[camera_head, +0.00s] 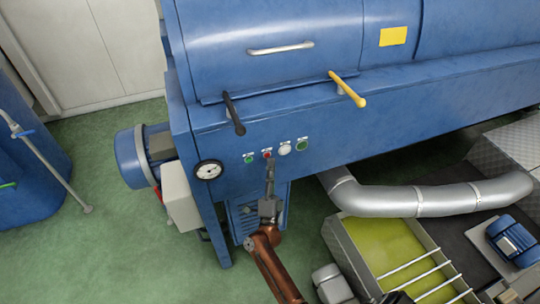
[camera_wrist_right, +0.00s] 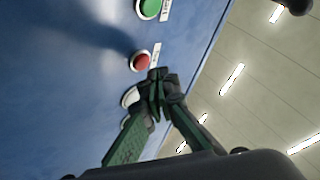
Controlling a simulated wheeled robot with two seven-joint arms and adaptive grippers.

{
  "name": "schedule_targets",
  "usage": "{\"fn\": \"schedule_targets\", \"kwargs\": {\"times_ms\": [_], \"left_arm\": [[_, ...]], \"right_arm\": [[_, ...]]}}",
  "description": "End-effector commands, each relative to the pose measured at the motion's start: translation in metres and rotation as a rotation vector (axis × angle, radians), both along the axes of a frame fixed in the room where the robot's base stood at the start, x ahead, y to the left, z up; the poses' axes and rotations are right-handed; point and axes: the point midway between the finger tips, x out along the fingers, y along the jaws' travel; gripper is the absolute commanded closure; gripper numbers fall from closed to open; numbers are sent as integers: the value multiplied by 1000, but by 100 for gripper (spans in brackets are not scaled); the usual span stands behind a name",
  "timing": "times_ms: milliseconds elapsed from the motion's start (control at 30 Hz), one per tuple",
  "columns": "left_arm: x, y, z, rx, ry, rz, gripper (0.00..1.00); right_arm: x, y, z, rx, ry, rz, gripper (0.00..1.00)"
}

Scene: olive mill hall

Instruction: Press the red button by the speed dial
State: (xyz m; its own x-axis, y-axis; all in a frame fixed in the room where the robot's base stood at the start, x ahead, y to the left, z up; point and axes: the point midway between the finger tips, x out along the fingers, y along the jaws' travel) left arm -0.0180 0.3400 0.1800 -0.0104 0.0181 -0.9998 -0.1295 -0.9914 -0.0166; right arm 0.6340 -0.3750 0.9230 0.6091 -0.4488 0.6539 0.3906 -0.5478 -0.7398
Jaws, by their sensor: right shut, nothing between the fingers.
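In the right wrist view the red button (camera_wrist_right: 141,62) stands out from the panel, just beyond the shut fingertips (camera_wrist_right: 157,80). I cannot tell whether the tips touch the button. My left gripper is out of view.
A round gauge (camera_head: 208,170) is at the panel's left. A black lever (camera_head: 234,114) and a yellow lever (camera_head: 347,89) stick out above. A silver pipe (camera_head: 430,199) and an olive-green tray (camera_head: 343,232) lie lower right.

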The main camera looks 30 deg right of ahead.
Motion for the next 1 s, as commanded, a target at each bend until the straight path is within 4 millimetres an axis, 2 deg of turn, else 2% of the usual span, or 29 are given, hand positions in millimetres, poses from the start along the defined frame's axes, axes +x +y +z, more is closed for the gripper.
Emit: {"fn": "schedule_targets", "kwargs": {"times_ms": [267,700,1000], "left_arm": [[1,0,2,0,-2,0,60],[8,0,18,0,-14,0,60],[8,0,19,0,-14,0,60]], "right_arm": [[-5,1,1,1,1,0,100],[-44,10,1,1,0,1,100],[-48,11,0,1,0,1,100]]}}
